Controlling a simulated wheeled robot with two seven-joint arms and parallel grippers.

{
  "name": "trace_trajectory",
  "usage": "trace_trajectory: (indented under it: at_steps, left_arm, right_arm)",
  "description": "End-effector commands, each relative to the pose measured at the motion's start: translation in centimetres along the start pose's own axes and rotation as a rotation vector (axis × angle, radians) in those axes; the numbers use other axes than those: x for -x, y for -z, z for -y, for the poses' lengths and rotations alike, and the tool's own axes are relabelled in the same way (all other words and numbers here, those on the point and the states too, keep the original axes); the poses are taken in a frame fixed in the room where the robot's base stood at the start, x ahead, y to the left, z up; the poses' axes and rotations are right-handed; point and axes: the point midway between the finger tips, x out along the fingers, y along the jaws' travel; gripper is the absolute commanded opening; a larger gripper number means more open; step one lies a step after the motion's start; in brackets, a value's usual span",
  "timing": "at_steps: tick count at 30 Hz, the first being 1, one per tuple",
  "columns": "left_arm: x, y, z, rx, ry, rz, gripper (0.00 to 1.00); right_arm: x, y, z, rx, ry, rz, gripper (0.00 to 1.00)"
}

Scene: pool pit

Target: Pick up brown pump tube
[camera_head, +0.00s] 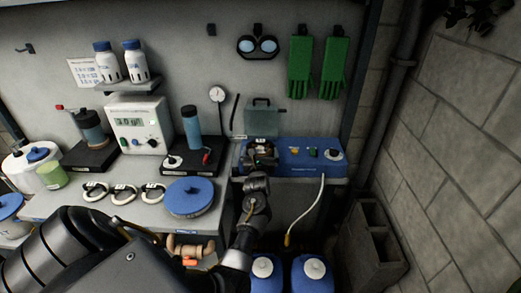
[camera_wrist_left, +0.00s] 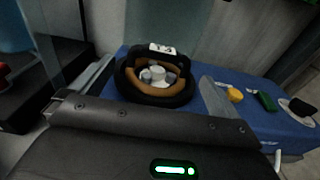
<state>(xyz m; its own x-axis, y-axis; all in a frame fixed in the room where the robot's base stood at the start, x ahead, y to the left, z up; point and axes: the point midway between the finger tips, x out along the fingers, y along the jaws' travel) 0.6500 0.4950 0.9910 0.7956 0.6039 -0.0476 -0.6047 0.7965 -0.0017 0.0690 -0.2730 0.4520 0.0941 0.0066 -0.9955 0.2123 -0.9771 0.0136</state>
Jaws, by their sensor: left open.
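The brown pump tube (camera_wrist_left: 136,88) is a curved band inside the round black pump head (camera_wrist_left: 124,70), around pale rollers, in the left wrist view. The pump head carries a white tag and sits on the blue pump unit (camera_head: 310,157). My left gripper (camera_head: 261,160) is open over the left part of this unit in the head view. In the left wrist view its fingers (camera_wrist_left: 158,76) stand on either side of the pump head, with nothing held. In the head view my gripper and arm hide much of the pump head, and the tube cannot be made out. My right gripper is not in view.
A clear lid (camera_head: 263,118) stands behind the pump unit. A blue round lid (camera_head: 190,197) and several tagged rings (camera_head: 124,191) lie on the bench to the left. A white hose (camera_head: 306,215) hangs from the unit's front above blue jugs (camera_head: 312,272).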

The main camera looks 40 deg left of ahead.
Motion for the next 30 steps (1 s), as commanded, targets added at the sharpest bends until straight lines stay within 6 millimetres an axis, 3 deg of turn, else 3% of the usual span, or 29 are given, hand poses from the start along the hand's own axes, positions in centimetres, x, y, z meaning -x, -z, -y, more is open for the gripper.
trace_trajectory:
  at_steps: [1,7,16,25,30]
  left_arm:
    - [-1.0,0.3,-0.1,-0.002,-0.001,0.003,1.00]
    - [-3.6,0.3,-0.1,-0.002,0.000,0.001,1.00]
    - [-4.0,0.1,-0.1,-0.002,-0.001,-0.001,1.00]
    - [-4.0,0.1,-0.1,-0.002,-0.001,-0.001,0.62]
    - [-4.0,0.1,-0.1,-0.001,-0.001,-0.001,0.62]
  right_arm:
    - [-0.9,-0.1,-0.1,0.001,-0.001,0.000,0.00]
    - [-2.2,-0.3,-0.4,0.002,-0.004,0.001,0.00]
    - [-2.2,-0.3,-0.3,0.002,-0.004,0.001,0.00]
    - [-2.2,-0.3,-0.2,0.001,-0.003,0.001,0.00]
    - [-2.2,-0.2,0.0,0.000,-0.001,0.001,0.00]
